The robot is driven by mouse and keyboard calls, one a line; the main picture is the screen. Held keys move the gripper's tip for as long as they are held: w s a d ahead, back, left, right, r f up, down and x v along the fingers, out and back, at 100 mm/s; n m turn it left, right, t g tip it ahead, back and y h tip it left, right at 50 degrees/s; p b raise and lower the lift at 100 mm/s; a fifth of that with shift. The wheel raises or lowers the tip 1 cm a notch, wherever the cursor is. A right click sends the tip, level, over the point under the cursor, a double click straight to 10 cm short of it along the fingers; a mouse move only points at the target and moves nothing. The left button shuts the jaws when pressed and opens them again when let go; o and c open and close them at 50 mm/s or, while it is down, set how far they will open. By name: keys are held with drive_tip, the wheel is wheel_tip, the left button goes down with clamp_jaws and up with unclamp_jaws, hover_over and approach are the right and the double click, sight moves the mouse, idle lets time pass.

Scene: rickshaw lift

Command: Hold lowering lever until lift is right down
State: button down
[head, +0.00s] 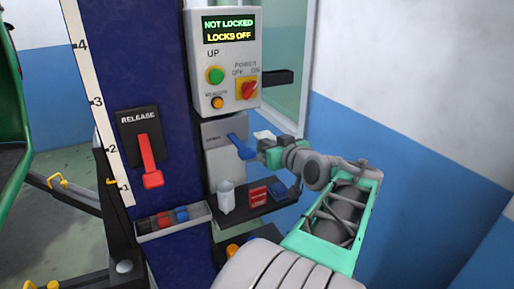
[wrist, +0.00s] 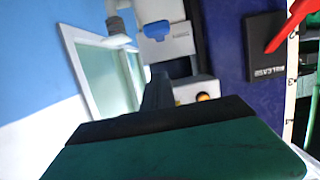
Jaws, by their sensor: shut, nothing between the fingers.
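The blue lever (head: 240,147) sticks out from a grey plate (head: 222,168) below the control box; its label is too small to read surely. The blue lever also shows in the wrist view (wrist: 157,31). My gripper (head: 262,143) is shut and empty, close to the lever's right end; I cannot tell whether it touches. In the wrist view my closed fingers (wrist: 157,92) point toward the plate. The height scale (head: 95,95) on the blue column has an orange pointer (head: 111,182) near mark 1. The lift's underside is not clearly visible.
The control box (head: 223,65) reads NOT LOCKED, LOCKS OFF. A red RELEASE lever (head: 150,160) is on the column. A shelf (head: 240,208) below my gripper holds a white bottle (head: 226,195) and small boxes. A green vehicle part (head: 12,120) stands at the left edge.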

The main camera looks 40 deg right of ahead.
drive_tip(key=p, duration=0.2)
hover_over(253, 148)
drive_tip(key=s+a, duration=0.3)
drive_tip(key=s, duration=0.1)
drive_tip(key=f, duration=0.3)
drive_tip(key=w+f, duration=0.1)
drive_tip(key=f, duration=0.1)
drive_tip(key=f+p, duration=0.1)
drive_tip(key=shift+w+d+f, duration=0.15)
drive_tip(key=shift+d+f, duration=0.1)
